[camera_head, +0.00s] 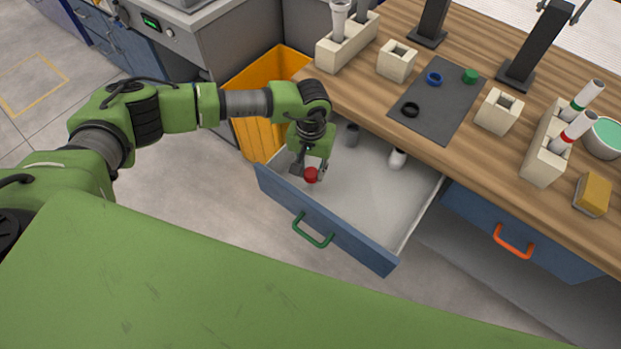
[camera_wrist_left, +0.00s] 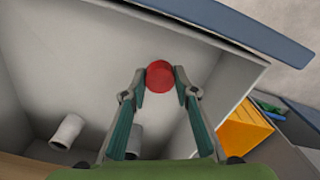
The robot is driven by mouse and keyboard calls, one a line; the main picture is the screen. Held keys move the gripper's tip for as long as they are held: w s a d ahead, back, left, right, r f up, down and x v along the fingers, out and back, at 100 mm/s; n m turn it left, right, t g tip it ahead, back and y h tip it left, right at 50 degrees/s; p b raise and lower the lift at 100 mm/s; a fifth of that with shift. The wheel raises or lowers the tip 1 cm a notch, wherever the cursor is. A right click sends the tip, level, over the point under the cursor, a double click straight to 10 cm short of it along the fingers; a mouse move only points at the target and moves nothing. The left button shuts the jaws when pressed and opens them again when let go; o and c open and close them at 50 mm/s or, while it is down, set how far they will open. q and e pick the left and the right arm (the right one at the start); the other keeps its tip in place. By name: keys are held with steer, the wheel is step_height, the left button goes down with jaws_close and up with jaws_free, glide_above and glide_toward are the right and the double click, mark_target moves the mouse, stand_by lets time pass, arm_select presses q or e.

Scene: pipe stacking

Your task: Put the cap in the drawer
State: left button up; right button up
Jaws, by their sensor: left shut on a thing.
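The red cap (camera_head: 311,175) is held between the fingertips of my left gripper (camera_head: 308,171). In the left wrist view the cap (camera_wrist_left: 159,76) sits between the two fingertips of the gripper (camera_wrist_left: 160,80). The open blue drawer (camera_head: 325,222) with a green handle (camera_head: 312,231) lies below them, its pale inside (camera_head: 375,200) showing. The gripper and cap are over the drawer's left front part. I cannot tell whether the cap touches the drawer floor. My right gripper is not in view.
A grey cylinder (camera_head: 352,135) and a white one (camera_head: 397,158) are at the back of the drawer. An orange bin (camera_head: 262,95) stands left of it. The wooden counter (camera_head: 445,155) above holds a dark mat (camera_head: 440,115) with rings and a green cap (camera_head: 470,76), holders and a sponge (camera_head: 592,195).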

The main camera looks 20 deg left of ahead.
mark_target(310, 170)
arm_select(q)
steer(key=f, duration=0.1)
steer(key=f+b, duration=0.2)
steer(key=f, duration=0.1)
steer(key=shift+w+a, duration=0.2)
steer(key=shift+w, duration=0.1)
steer(key=shift+r, duration=0.1)
steer(key=shift+b, duration=0.3)
steer(key=o, duration=0.8)
